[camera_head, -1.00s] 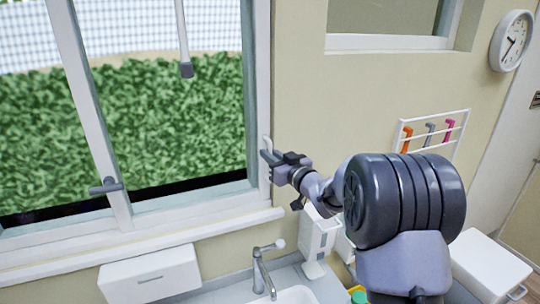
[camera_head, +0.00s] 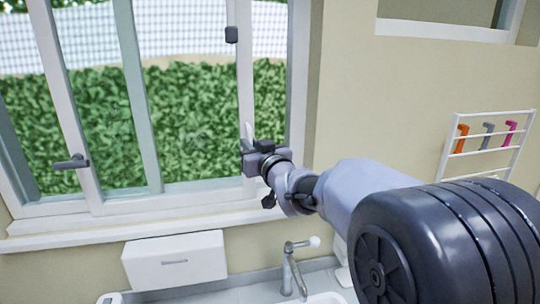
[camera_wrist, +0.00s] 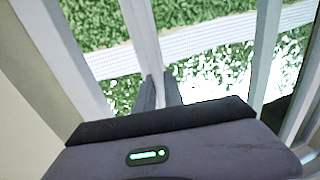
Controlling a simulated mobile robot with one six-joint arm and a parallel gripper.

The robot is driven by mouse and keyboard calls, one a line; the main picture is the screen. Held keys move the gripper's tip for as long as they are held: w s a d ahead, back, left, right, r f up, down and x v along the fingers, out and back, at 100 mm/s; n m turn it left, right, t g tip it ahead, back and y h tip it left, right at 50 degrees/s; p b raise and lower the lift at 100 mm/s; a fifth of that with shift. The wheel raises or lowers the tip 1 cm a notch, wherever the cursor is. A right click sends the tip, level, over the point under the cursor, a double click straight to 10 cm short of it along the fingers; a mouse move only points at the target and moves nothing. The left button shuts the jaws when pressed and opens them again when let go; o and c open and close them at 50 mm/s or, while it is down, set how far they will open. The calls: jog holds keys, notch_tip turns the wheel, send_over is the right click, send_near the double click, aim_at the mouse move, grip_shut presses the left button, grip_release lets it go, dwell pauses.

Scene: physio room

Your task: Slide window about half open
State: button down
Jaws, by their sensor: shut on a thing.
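The sliding window sash has a white frame, its right stile (camera_head: 245,95) upright at my gripper (camera_head: 254,153). A narrow open gap (camera_head: 270,110) lies between this stile and the right window jamb (camera_head: 299,90). The sash's left stile (camera_head: 58,95) carries a grey lever handle (camera_head: 72,162). Another pale stile (camera_head: 138,95) stands behind the sash. In the wrist view, the two dark fingers (camera_wrist: 160,90) point at a white upright (camera_wrist: 141,35).
Below the sill (camera_head: 150,228) are a white box (camera_head: 174,261) and a tap (camera_head: 291,268). A wall rack (camera_head: 486,145) with coloured items is at right.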

jog(key=shift+s+a, duration=0.15)
jog(key=shift+a, duration=0.5)
jog(key=c, duration=1.7)
grip_release()
jog(key=b+v, duration=0.1)
jog(key=v, duration=1.6)
jog(key=shift+s, duration=0.2)
